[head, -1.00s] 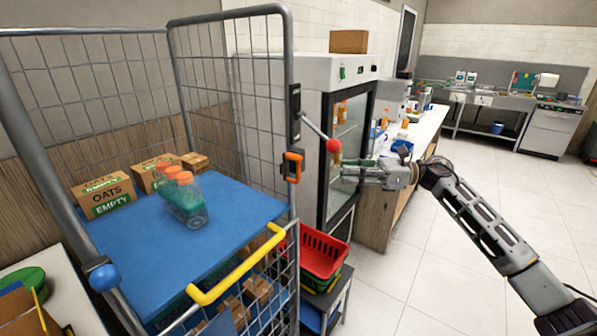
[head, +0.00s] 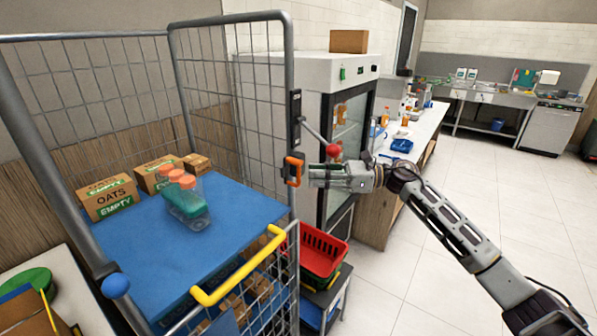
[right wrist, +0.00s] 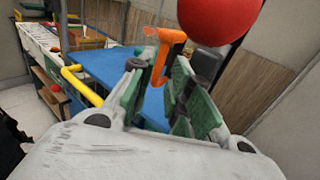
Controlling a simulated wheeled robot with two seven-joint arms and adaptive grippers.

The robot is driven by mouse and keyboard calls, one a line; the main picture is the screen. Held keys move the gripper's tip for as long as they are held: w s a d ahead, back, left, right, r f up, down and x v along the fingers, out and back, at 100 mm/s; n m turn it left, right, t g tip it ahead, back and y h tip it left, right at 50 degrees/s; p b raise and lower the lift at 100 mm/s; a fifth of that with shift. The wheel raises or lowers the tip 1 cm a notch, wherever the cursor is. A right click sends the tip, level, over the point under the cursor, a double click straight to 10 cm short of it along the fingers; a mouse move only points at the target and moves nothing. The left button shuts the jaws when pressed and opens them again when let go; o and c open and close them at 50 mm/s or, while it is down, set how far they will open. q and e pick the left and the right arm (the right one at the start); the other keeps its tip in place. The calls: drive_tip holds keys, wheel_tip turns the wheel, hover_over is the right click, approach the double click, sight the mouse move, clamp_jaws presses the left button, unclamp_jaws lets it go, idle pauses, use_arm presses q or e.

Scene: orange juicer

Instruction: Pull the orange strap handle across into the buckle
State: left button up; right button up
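The orange strap handle (head: 294,170) hangs at the right post of the wire cage trolley (head: 291,60). In the right wrist view the orange handle (right wrist: 163,55) shows between the two fingers. My right gripper (head: 312,174) is just right of the handle, its fingers pointing left toward it. In the right wrist view the gripper (right wrist: 155,85) has its green-padded fingers spread apart, not closed on the handle. A black part (head: 295,105) is fixed on the post above the handle. I cannot make out a buckle for certain. My left gripper is not in view.
A red ball-ended lever (head: 333,150) sticks out just above my right gripper and looms close in the right wrist view (right wrist: 215,15). A yellow bar (head: 240,266) crosses the trolley front. A red basket (head: 320,252) stands below. Bottles and oat boxes sit on the blue shelf (head: 240,208).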

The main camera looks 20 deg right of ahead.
sight(298, 182)
drive_tip(key=shift+p+x, duration=0.8)
drive_tip(key=shift+x, duration=1.9)
clamp_jaws()
